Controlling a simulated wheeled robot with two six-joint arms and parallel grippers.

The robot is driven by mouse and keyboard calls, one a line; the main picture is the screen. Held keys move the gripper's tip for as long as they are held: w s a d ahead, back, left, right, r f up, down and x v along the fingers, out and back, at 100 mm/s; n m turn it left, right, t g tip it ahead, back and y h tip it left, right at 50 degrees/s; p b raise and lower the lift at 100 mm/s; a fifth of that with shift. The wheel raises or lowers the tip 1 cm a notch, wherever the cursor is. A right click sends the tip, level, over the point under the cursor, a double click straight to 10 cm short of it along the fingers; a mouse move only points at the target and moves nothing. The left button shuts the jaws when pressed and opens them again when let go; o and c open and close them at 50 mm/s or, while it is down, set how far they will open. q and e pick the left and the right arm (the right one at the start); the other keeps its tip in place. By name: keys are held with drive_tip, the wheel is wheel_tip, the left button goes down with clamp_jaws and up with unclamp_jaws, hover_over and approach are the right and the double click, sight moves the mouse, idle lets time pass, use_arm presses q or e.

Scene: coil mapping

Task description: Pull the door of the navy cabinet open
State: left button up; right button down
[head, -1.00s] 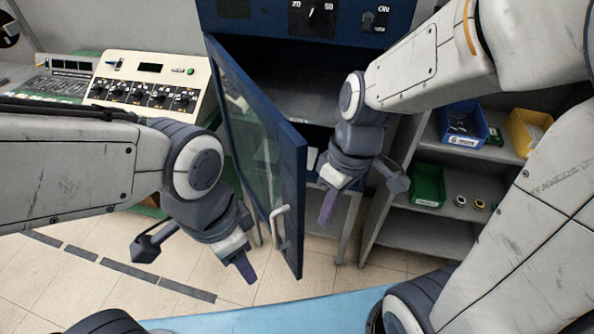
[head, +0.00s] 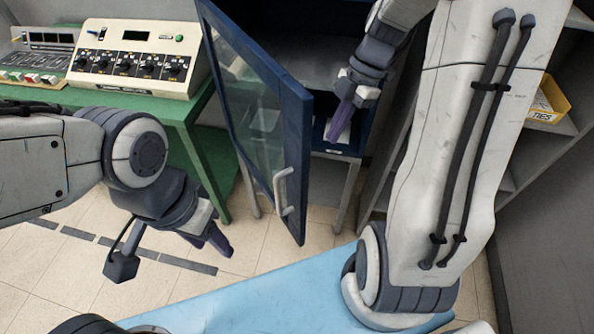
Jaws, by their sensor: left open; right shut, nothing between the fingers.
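The navy cabinet (head: 307,15) stands at the top centre. Its door (head: 291,152) has a glass pane and a pale curved handle (head: 282,192), and stands swung out toward me, with the dark interior showing to its right. My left gripper (head: 219,241) is open and empty, to the left of the door's lower part and apart from the handle. My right gripper (head: 338,123) is shut and empty, to the right of the door's free edge, in front of the cabinet's opening. The fingertips of both are small in view.
A green bench (head: 190,108) with a cream control panel (head: 137,58) stands at the left. Grey shelves (head: 545,150) with a yellow bin (head: 548,100) stand at the right, partly behind my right arm. A light blue surface (head: 265,290) lies in front; tiled floor is clear below the door.

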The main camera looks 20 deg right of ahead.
drive_tip(key=s+a+f+p, duration=0.1)
drive_tip(key=a+f+p, duration=0.2)
drive_tip(key=a+f, duration=0.4)
drive_tip(key=shift+s+x, duration=0.2)
drive_tip(key=shift+x, duration=0.95)
drive_tip(key=shift+d, duration=0.15)
